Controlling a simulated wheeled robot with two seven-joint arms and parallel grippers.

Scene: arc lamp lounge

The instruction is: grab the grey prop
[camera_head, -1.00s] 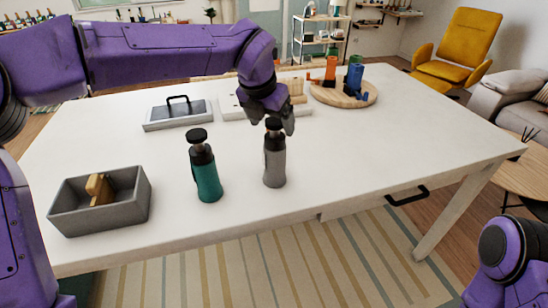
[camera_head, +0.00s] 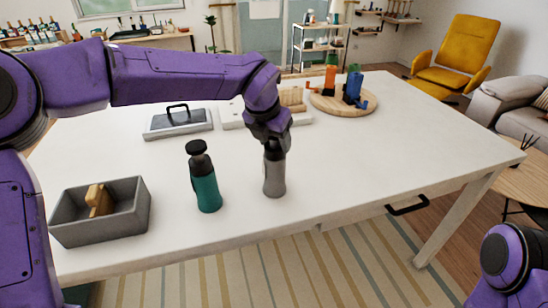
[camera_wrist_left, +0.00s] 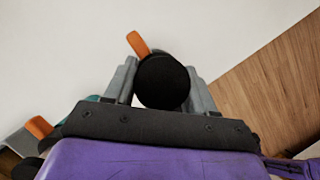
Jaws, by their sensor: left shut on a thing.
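The grey prop (camera_head: 274,177) is a grey bottle-like thing with a dark top, standing upright near the front edge of the white table. My left gripper (camera_head: 274,146) comes down on it from above and is shut on its upper part, hiding the top. In the left wrist view the prop's round black top (camera_wrist_left: 162,82) sits between the two grey fingers, with an orange piece sticking out beside it. My right gripper is not in view; only part of my right arm shows at the lower right.
A teal bottle-like prop (camera_head: 206,184) stands close to the left. A grey bin (camera_head: 128,216) with a tan block is farther left. A lidded tray (camera_head: 178,128), a white board (camera_head: 232,118) and a round wooden board (camera_head: 327,103) with orange and blue things lie behind. The table's right side is clear.

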